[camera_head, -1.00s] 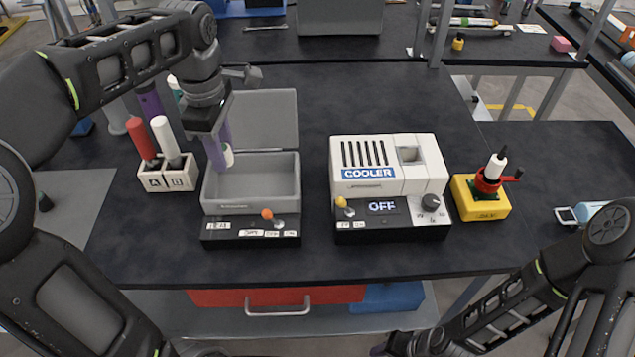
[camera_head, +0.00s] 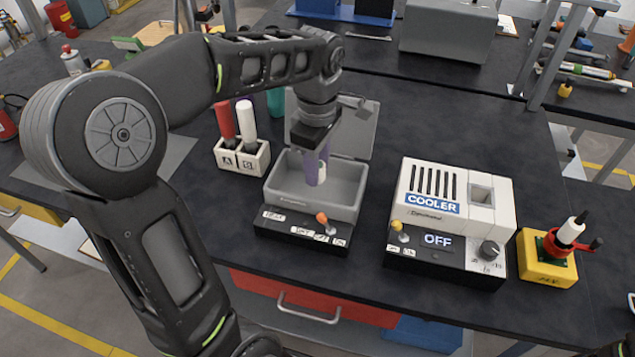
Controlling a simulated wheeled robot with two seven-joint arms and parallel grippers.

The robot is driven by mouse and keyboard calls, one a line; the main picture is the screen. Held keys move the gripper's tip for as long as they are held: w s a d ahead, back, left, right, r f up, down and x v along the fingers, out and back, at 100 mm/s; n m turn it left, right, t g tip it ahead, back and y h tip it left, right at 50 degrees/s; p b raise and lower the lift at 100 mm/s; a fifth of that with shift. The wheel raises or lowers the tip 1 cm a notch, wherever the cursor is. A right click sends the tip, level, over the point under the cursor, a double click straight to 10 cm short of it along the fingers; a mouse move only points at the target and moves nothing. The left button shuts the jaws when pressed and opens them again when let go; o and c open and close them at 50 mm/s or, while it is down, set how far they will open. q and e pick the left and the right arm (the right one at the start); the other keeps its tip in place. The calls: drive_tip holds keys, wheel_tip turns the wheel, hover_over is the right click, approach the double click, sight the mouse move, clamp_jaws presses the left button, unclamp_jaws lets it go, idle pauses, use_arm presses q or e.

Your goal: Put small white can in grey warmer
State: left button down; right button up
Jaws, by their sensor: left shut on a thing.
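The grey warmer (camera_head: 283,192) is an open grey box on a black base, with its lid raised at the back. My left gripper (camera_head: 318,160) points down over the box from above, its purple fingers shut on the small white can (camera_head: 321,174). Only part of the can shows between and below the fingers. The can is at or inside the box opening; I cannot tell whether it touches the floor. Of my right arm only a small dark piece shows at the bottom right corner; its gripper is out of view.
A white cooler (camera_head: 418,220) reading OFF stands right of the warmer. A yellow block (camera_head: 545,272) with a red holder and a white-and-black item stands farther right. A white A/B rack (camera_head: 240,163) with red and white tubes stands close left. The black bench front is clear.

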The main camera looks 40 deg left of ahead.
sight(317, 194)
use_arm(q)
drive_tip(key=shift+f, duration=0.55)
drive_tip(key=shift+f, duration=0.1)
drive_tip(key=shift+f, duration=1.75)
drive_tip(key=shift+f, duration=0.2)
drive_tip(key=c, duration=1.1)
unclamp_jaws()
drive_tip(key=shift+r, duration=0.15)
wheel_tip(317, 194, up, 12)
drive_tip(key=shift+r+p, duration=0.1)
drive_tip(key=shift+p, duration=0.35)
